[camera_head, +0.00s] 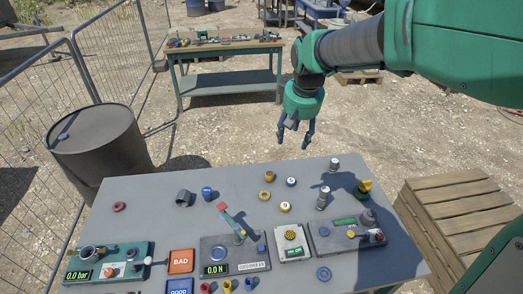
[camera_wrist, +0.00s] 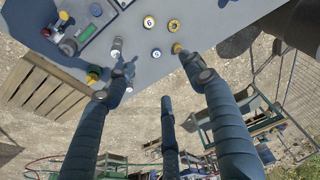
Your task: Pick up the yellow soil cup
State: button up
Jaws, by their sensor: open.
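My gripper (camera_head: 296,138) is open and empty, hanging beyond the far edge of the grey table. Small yellow round pieces stand on the table: one yellow piece (camera_head: 270,176) near the far edge, which also shows beside a fingertip in the wrist view (camera_wrist: 177,48), and a yellow disc (camera_head: 265,195) just nearer. Small coloured cups, one yellowish (camera_head: 227,286), stand at the near edge, partly cut off. I cannot tell for certain which is the yellow soil cup. No yellow piece is between the fingers.
Two white-topped discs (camera_head: 291,182) (camera_head: 285,207) are close to the yellow pieces. Grey metal cylinders (camera_head: 322,198) stand to the right. Instrument panels (camera_head: 235,254) fill the table's near part. A dark barrel (camera_head: 98,140) and wooden crate (camera_head: 458,215) flank the table.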

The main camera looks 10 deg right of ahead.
jog(key=w+f+g+p, duration=0.1)
jog(key=w+f, duration=0.5)
jog(key=w, duration=0.3)
jog(key=n+g+p, duration=0.2)
jog(key=p, duration=0.2)
send_over(269, 174)
notch_tip(269, 174, down, 23)
jog(key=shift+w+f, duration=0.2)
jog(key=shift+f, duration=0.05)
jog(key=shift+f, duration=4.3)
jog(key=shift+s+f+p, duration=0.15)
jog(key=shift+f+p, duration=0.15)
jog(key=shift+f, duration=2.3)
